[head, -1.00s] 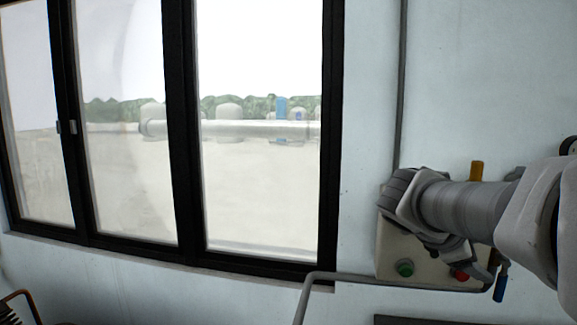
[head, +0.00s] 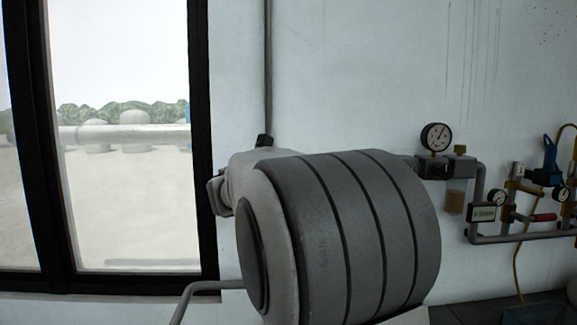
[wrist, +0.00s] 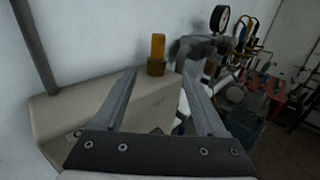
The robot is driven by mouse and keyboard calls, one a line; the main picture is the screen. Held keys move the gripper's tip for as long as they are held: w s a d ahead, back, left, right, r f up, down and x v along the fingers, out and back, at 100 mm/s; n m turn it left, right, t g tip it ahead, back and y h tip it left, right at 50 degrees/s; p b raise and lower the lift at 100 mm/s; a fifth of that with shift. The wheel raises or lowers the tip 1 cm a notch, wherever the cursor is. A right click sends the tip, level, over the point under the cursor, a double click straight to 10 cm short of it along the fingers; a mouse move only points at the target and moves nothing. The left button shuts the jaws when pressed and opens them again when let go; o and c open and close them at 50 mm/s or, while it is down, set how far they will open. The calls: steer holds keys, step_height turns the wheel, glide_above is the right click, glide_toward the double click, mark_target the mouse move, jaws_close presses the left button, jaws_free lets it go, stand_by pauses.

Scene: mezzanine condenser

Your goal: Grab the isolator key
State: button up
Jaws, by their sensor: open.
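I cannot make out the isolator key for certain in any view. In the wrist view a beige control box (wrist: 60,110) fills the lower left, with an amber cylinder (wrist: 157,50) standing at its top edge. Small dark round parts (wrist: 77,133) on the box are partly covered by my gripper's base. My gripper (wrist: 160,74) is open, its two fingers reaching over the box with the amber cylinder just beyond, between the tips. Nothing is seen held. In the head view my own arm hides the box and the gripper.
A pressure gauge (head: 436,137) and pipework (head: 500,238) with valves are on the wall at right. A black-framed window (head: 203,150) is at left. A grey conduit (head: 268,80) runs down the wall. In the wrist view a red cabinet (wrist: 262,95) stands farther right.

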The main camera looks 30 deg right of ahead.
steer(key=p+x, duration=0.1)
steer(key=x, duration=1.1)
steer(key=p+x, duration=0.1)
steer(key=x, duration=0.4)
steer(key=shift+w+r+p, duration=0.1)
steer(key=shift+w+p, duration=0.15)
steer(key=shift+p, duration=0.15)
jaws_close()
